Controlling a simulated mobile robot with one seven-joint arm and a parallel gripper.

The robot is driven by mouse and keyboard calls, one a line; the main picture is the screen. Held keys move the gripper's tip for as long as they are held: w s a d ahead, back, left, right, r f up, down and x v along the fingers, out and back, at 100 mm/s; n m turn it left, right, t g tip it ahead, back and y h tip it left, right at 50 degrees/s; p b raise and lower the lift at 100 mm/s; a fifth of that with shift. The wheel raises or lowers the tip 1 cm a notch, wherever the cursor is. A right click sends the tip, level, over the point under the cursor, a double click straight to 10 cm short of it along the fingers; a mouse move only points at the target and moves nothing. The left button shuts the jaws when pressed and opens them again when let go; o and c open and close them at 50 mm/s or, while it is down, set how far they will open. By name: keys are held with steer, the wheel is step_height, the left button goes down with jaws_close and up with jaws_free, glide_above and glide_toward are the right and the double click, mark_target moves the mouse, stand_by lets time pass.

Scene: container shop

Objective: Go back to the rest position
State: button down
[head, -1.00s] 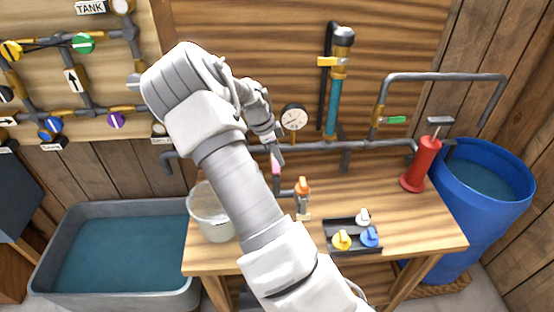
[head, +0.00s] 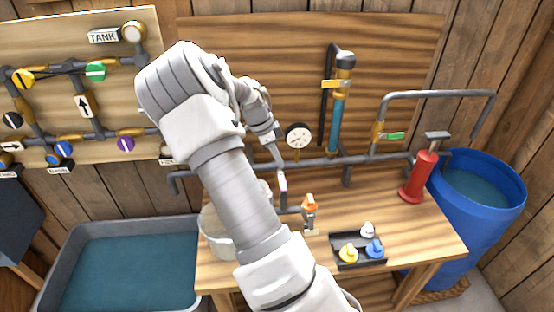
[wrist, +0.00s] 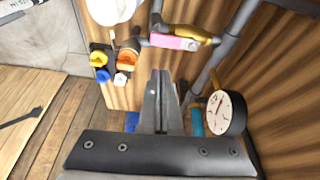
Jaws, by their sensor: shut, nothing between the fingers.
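My gripper (wrist: 160,92) is shut and empty, its fingers together in the middle of the wrist view. In the head view my gripper (head: 280,164) hangs from the raised arm over the back of the wooden workbench (head: 430,240), in front of the pipework. A pink handle (head: 283,185) on a pipe shows just below the fingertips; it also shows in the wrist view (wrist: 172,42), beyond the fingers. I cannot tell from the head view how far apart they are. My arm hides part of the bench and of a clear bucket (head: 216,235).
An orange valve (head: 309,205) and a tray (head: 345,264) of coloured knobs stand on the bench. A gauge (head: 298,135) is close to the gripper. A red pump (head: 420,175) and blue barrel (head: 485,185) are right. A grey water tub (head: 75,240) is left.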

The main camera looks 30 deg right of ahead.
stand_by(0.3)
steer(key=s+a+r+n+t+y+b, duration=0.1)
steer(key=s+a+r+n+t+y, duration=0.1)
steer(key=s+a+r+n, duration=0.5)
steer(key=s+a+r+n+t+y, duration=0.2)
steer(key=s+a+r+n, duration=0.25)
steer(key=a+r, duration=0.45)
steer(key=s+a+r+n+t, duration=0.1)
steer(key=s+a+n, duration=0.3)
steer(key=s, duration=0.3)
steer(key=s+a+r+n+t, duration=0.2)
steer(key=s+a+n, duration=0.1)
steer(key=s+n, duration=0.3)
steer(key=shift+s+a+r+n+b, duration=0.25)
steer(key=shift+s+a+n+b, duration=0.15)
steer(key=shift+s, duration=0.1)
steer(key=shift+d, duration=0.25)
